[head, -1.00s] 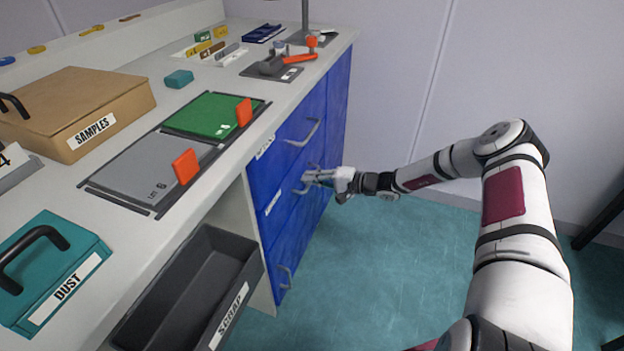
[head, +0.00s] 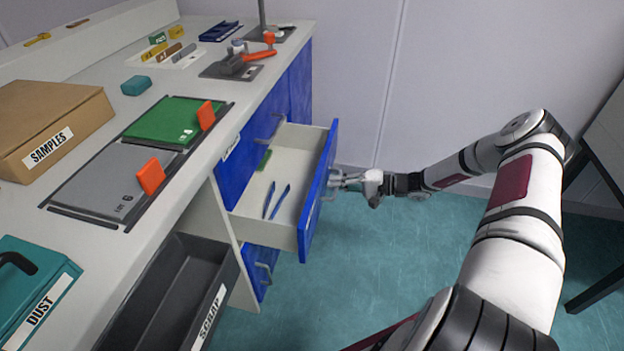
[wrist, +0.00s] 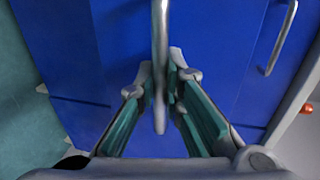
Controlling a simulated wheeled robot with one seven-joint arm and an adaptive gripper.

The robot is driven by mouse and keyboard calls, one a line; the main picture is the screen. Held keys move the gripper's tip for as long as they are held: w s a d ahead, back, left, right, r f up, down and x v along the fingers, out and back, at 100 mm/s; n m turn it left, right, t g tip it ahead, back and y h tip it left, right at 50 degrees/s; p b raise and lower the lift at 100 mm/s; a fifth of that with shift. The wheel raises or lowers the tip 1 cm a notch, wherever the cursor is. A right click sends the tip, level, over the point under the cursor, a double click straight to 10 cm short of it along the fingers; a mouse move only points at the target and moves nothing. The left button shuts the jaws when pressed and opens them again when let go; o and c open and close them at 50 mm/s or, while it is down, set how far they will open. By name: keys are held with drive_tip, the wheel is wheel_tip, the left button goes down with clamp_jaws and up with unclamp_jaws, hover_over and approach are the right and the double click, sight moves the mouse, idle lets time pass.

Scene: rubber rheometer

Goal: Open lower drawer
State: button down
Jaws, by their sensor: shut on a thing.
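An open drawer with a blue front (head: 318,190) and pale inside stands out from the blue cabinet, below the top drawer (head: 236,168). Inside it lie a green block (head: 264,160) and two blue pen-like sticks (head: 275,200). My gripper (head: 336,181) is at the outer face of this front. In the wrist view my gripper (wrist: 162,70) is shut on the grey bar handle (wrist: 160,100), with a finger on each side. Below the open drawer is another blue front (head: 262,268) with its own handle, shut.
A dark SCRAP bin (head: 170,300) stands left of the cabinet, below the worktop. The worktop holds a SAMPLES box (head: 45,125), a teal DUST box (head: 35,290) and grey and green plates with orange tabs. The floor (head: 380,270) right of the drawer is clear.

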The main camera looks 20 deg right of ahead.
drive_tip(key=f+b+v, duration=0.1)
drive_tip(key=f+v, duration=0.2)
drive_tip(key=v, duration=1.1)
drive_tip(key=shift+d+b, duration=0.25)
drive_tip(key=shift+b, duration=0.15)
drive_tip(key=c, duration=1.7)
unclamp_jaws()
drive_tip(key=shift+s, duration=0.1)
drive_tip(key=v, duration=1.2)
